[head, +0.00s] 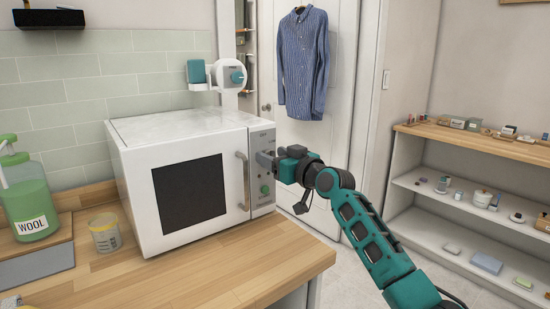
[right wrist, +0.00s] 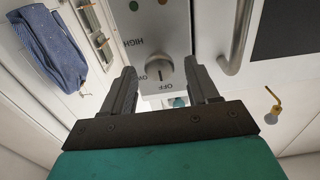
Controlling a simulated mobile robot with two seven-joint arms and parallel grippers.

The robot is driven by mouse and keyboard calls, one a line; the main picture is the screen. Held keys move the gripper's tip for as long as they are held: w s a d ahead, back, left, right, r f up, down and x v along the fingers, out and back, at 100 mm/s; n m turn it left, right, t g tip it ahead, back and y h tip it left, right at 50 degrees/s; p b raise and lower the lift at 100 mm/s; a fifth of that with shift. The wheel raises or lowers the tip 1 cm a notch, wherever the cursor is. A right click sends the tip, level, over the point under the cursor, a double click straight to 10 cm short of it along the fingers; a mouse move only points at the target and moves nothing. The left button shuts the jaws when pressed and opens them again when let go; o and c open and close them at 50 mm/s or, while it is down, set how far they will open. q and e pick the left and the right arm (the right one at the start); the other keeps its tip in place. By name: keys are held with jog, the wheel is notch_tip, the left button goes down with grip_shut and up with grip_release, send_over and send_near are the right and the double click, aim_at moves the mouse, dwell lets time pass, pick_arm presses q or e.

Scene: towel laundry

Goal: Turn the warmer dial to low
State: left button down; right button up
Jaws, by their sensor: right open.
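The warmer (head: 160,143) is a white box on the wooden counter, with a dark window and a grey handle. Its control panel (head: 262,200) is on the right of the front. My right gripper (head: 268,160) is at the upper panel. In the wrist view my open right gripper (right wrist: 162,82) has one finger on each side of the dial; contact is unclear. My left gripper is out of view.
The warmer's handle (head: 244,182) stands out just left of the panel. A green WOOL bottle (head: 28,195) and a small tub (head: 105,235) are at the counter's left. The counter front is clear. A shelf unit (head: 455,205) with small items stands at right.

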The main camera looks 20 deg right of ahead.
jog(key=c, duration=1)
jog(key=shift+m, duration=0.3)
jog(key=m+p, duration=0.3)
jog(key=m, duration=0.2)
jog(key=m+p, duration=0.1)
jog(key=m, duration=0.2)
jog(key=shift+d+m, duration=0.1)
jog(key=shift+m, duration=0.2)
jog(key=shift+f+m+p, duration=0.1)
jog(key=shift+m+p, duration=0.3)
jog(key=shift+m, duration=0.8)
